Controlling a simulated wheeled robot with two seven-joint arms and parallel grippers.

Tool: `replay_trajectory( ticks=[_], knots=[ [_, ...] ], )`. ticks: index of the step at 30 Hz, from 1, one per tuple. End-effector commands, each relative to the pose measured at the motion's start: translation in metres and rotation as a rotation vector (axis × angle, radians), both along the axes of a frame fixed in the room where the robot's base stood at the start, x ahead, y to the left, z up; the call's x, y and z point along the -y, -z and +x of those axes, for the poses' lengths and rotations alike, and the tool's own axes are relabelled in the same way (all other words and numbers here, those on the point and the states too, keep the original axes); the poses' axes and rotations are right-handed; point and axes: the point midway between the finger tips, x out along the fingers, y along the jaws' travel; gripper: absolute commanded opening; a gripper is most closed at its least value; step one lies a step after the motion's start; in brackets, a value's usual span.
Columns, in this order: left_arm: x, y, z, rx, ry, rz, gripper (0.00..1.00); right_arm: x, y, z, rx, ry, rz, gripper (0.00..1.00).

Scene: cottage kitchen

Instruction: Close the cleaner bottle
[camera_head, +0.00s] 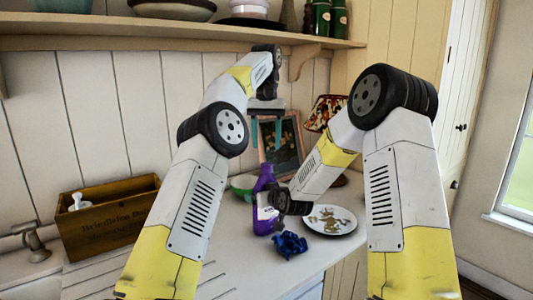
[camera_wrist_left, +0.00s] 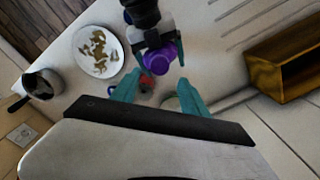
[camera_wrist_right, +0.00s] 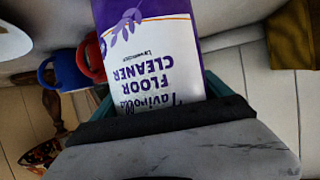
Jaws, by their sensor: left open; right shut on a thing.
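The purple floor cleaner bottle (camera_head: 267,178) stands upright on the counter. Its white label reads upside down in the right wrist view (camera_wrist_right: 150,60). My right gripper (camera_head: 279,203) is shut on the bottle's body, with teal fingers on both sides of it. My left gripper (camera_head: 266,146) is open and empty, fingers pointing down, high above the bottle. In the left wrist view the bottle's purple top (camera_wrist_left: 166,53) shows from above, ahead of the left fingertips (camera_wrist_left: 160,90). I cannot tell whether a cap is on it, and no loose cap can be made out.
A wooden crate (camera_head: 110,225) stands at the left. A green bowl (camera_head: 243,183) and a framed picture (camera_head: 281,145) are behind. A blue mug (camera_wrist_right: 65,72) and red mug (camera_wrist_right: 92,55) stand nearby.

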Motion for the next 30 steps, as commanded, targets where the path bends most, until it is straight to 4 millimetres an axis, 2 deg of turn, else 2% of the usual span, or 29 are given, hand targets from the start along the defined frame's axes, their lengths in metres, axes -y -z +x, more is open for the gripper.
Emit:
replay_trajectory(
  ticks=[7, 18, 30],
  knots=[
    [-0.001, 0.021, -0.002, -0.002, 0.003, 0.000, 0.52, 0.000, 0.000, 0.000, 0.000, 0.000, 0.000, 0.00],
    [-0.001, 0.067, -0.001, 0.000, 0.001, 0.000, 0.52, 0.000, 0.000, 0.000, 0.000, 0.000, 0.000, 0.00],
    [0.000, 0.074, -0.001, 0.001, 0.002, -0.001, 0.52, 0.000, 0.000, 0.000, 0.000, 0.000, 0.000, 0.00]
  ],
)
